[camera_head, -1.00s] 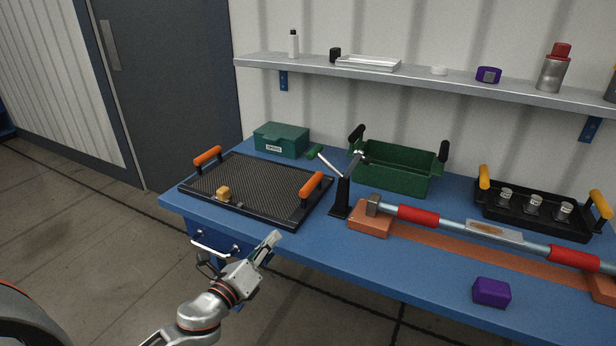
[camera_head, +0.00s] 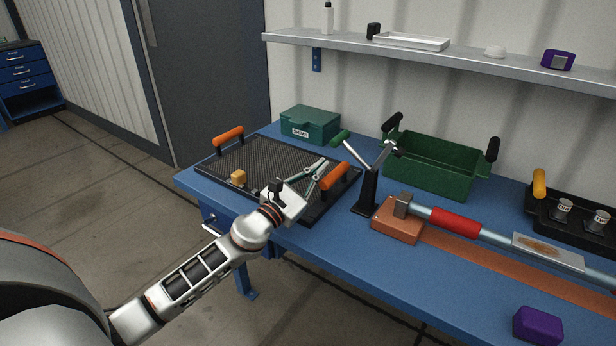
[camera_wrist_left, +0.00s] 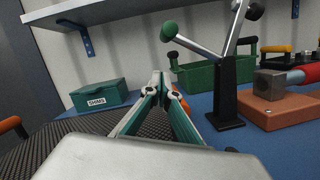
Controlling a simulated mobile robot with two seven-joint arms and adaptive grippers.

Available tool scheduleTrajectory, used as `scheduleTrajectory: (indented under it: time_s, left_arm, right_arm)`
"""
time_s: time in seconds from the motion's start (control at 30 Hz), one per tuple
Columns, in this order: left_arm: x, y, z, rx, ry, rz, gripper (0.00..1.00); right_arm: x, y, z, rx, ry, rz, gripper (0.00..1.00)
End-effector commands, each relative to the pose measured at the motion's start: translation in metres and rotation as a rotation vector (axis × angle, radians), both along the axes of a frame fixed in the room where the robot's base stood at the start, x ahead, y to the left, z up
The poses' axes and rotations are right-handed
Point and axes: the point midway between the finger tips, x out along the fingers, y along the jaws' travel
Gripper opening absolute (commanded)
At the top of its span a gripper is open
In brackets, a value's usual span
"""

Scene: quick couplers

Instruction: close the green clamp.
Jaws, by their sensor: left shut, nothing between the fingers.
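The clamp (camera_head: 369,190) stands on the blue bench on a black post. Its silver lever slants up and left to a green grip (camera_head: 340,138), and a second arm slants up to the right. In the left wrist view the green grip (camera_wrist_left: 169,30) is above and just right of my fingertips. My left gripper (camera_head: 323,166) is shut and empty over the right part of the black mesh tray (camera_head: 262,160), left of the clamp post. The fingers appear apart from the grip. My right gripper is not in view.
An orange tray handle (camera_head: 335,176) is close beside my left fingers. A green lidded box (camera_head: 310,125) is behind the tray and a green bin (camera_head: 440,168) behind the clamp. A red-sleeved pipe (camera_head: 455,222) lies right of it. The front bench has free room.

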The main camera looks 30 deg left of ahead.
Motion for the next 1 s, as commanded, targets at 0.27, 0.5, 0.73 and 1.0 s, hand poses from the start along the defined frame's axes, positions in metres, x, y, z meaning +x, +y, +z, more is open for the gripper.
scheduleTrajectory:
  time_s: [0.27,0.5,0.73,1.0]
  left_arm:
    - [0.028,-0.009,0.033,-0.001,-0.012,-0.001,0.0]
    - [0.027,-0.017,0.044,-0.001,-0.004,0.0,0.0]
    - [0.027,-0.019,0.041,-0.001,0.003,0.0,0.0]
    - [0.027,-0.019,0.041,0.001,0.004,-0.001,0.0]
  right_arm:
    - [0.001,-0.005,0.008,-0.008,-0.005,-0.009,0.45]
    - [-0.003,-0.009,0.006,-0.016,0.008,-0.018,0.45]
    - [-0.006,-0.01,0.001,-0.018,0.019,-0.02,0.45]
    - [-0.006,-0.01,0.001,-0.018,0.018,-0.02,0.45]
